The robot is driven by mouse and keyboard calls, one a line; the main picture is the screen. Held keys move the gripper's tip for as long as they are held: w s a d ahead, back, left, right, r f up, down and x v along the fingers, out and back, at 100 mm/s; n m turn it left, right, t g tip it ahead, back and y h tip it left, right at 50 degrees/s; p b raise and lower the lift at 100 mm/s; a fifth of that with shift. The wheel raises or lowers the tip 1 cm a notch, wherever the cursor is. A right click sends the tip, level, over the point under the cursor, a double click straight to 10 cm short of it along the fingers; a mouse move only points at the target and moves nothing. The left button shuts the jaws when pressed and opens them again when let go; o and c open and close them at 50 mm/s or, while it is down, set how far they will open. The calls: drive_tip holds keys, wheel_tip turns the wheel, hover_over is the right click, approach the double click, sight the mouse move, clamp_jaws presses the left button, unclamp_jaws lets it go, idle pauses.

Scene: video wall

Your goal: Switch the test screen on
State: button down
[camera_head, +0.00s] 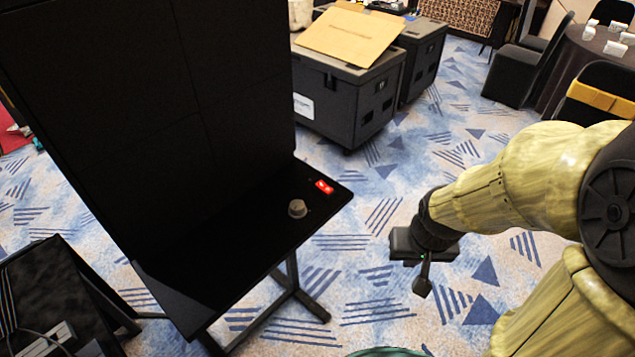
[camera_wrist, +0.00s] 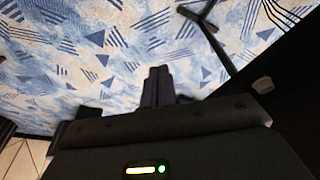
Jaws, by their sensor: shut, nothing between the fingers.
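The test screen (camera_head: 150,90) is a tall dark panel on the left of the head view, all black. A black shelf (camera_head: 215,255) juts out at its foot. On the shelf are a grey round knob (camera_head: 297,208) and a small red lit rocker switch (camera_head: 324,187) near the right corner. My gripper (camera_head: 422,287) is shut and empty, to the right of the shelf and apart from it, over the carpet. Its closed fingers also show in the wrist view (camera_wrist: 158,88). In that view a grey knob-like piece (camera_wrist: 263,85) shows at the right; the red switch is not visible there.
Black flight cases (camera_head: 345,100) stand behind the shelf, with a cardboard sheet (camera_head: 350,35) on top. A dark stand (camera_head: 55,300) with cables is at the lower left. Chairs (camera_head: 520,70) and a table (camera_head: 600,55) are at the upper right. Patterned carpet between is free.

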drive_tip(key=w+a+r+m+t+y+p, duration=0.1)
drive_tip(key=w+a+m+t+p, duration=0.1)
drive_tip(key=w+m+p, duration=0.45)
drive_tip(key=w+a+r+m+t+y+p, duration=0.1)
drive_tip(key=w+a+p, duration=0.25)
drive_tip(key=w, duration=0.55)
drive_tip(key=w+a+m+t+y+p, duration=0.4)
drive_tip(key=w+a+m+p, duration=0.5)
drive_tip(key=m, duration=0.4)
drive_tip(key=shift+w+a+r+y+p, duration=0.25)
drive_tip(key=shift+w+a+y+p, duration=0.25)
drive_tip(key=shift+y+p, duration=0.45)
drive_tip(key=shift+s, duration=0.1)
drive_tip(key=b, duration=0.5)
hover_over(326, 189)
wheel_tip(326, 189, down, 8)
drive_tip(key=shift+s+d+r, duration=0.15)
drive_tip(key=shift+r, duration=0.1)
drive_tip(key=shift+f+b, duration=0.45)
drive_tip(key=shift+b, duration=0.1)
